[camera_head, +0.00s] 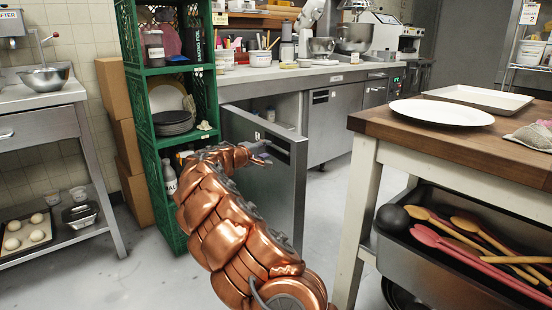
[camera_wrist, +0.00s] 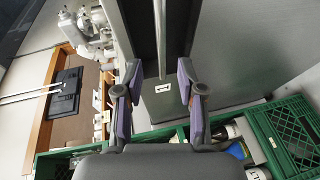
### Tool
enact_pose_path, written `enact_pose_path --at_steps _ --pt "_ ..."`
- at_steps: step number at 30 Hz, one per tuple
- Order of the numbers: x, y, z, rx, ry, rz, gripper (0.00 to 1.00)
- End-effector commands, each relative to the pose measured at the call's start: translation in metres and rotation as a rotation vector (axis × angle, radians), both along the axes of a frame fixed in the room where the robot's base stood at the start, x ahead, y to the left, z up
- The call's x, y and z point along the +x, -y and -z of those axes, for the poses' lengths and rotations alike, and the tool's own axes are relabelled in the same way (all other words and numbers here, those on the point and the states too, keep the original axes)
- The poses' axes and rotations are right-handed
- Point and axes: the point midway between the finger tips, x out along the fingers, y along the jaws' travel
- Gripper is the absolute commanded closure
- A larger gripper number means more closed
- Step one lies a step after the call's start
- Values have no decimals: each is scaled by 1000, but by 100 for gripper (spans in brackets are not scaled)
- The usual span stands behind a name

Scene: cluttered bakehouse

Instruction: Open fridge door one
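The grey steel fridge door (camera_head: 278,190) stands swung open from the counter, with part of the cabinet inside (camera_head: 264,106) showing behind it. A dark recessed handle slot lies near its upper free edge. My gripper (camera_head: 262,150) is at the upper part of this door, in front of its face. In the wrist view the door (camera_wrist: 215,50) carries a label reading 1 (camera_wrist: 162,88). There my gripper's two purple-padded fingers (camera_wrist: 158,72) are apart, one on each side of the dark slot with a metal bar (camera_wrist: 160,38). Whether they touch the door cannot be told.
A green crate shelf (camera_head: 150,165) stands close to the left of the door and my arm. A wooden-topped table (camera_head: 470,155) with a plate (camera_head: 441,112) and a tray of utensils (camera_head: 440,270) stands to the right. Clear floor (camera_head: 325,205) lies between door and table.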

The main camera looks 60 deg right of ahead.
Motion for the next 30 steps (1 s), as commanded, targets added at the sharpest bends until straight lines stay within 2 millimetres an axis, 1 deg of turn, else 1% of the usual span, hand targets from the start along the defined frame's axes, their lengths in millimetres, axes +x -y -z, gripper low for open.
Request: enact_pose_path --at_steps 1,5,21,25,30 --pt "1 2 4 0 0 -3 61" --pt "2 8 6 1 -1 -5 61" --pt "3 56 14 1 1 -5 61" --pt "4 65 18 4 -1 -6 61" --pt "4 73 16 0 0 -6 61"
